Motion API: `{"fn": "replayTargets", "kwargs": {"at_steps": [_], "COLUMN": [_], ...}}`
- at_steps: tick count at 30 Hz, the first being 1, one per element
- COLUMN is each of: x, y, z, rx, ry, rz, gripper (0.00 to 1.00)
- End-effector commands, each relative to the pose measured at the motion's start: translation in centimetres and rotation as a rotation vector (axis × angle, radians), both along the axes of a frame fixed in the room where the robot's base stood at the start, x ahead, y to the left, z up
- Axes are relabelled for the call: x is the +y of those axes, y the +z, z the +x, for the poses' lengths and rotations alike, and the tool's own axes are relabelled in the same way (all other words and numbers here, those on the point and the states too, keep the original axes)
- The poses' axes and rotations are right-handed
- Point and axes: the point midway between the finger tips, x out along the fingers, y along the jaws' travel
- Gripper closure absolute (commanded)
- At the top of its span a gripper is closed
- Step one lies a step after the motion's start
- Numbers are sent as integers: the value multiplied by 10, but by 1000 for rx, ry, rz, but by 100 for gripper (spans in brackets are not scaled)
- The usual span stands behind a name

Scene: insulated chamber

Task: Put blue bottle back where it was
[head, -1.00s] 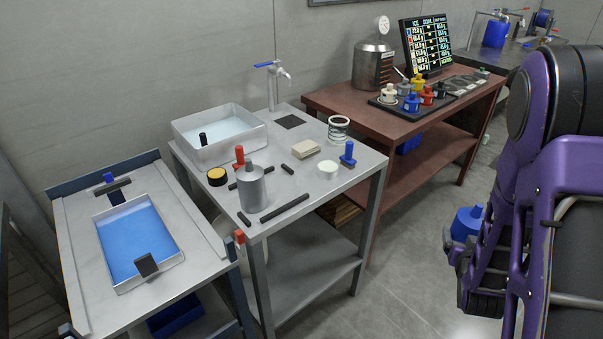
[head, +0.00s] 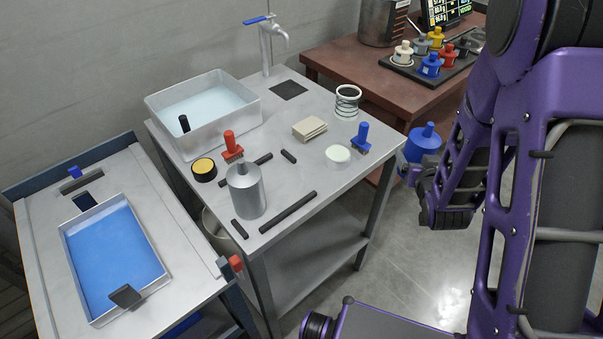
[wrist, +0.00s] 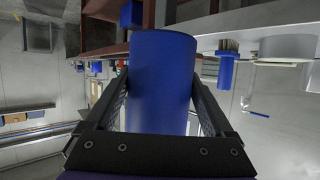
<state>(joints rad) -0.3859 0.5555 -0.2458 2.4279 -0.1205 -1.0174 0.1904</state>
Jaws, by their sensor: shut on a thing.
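My gripper (head: 408,168) is shut on a blue bottle (head: 423,145). The bottle is held upright in the air, just right of the grey table's right edge, with its narrow neck on top. In the wrist view the blue bottle (wrist: 162,75) fills the middle, between the two dark fingers. The lower part of the bottle is partly hidden by my gripper in the head view.

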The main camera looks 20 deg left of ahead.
Motion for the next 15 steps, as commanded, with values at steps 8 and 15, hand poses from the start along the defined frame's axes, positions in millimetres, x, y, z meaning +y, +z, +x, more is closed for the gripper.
{"fn": "replayTargets", "kwargs": {"at_steps": [8, 15], "x": [165, 242], "y": [49, 75], "z": [-48, -98], "rx": [-4, -13], "ry": [403, 623], "rz": [6, -12], "gripper": [98, 98]}}
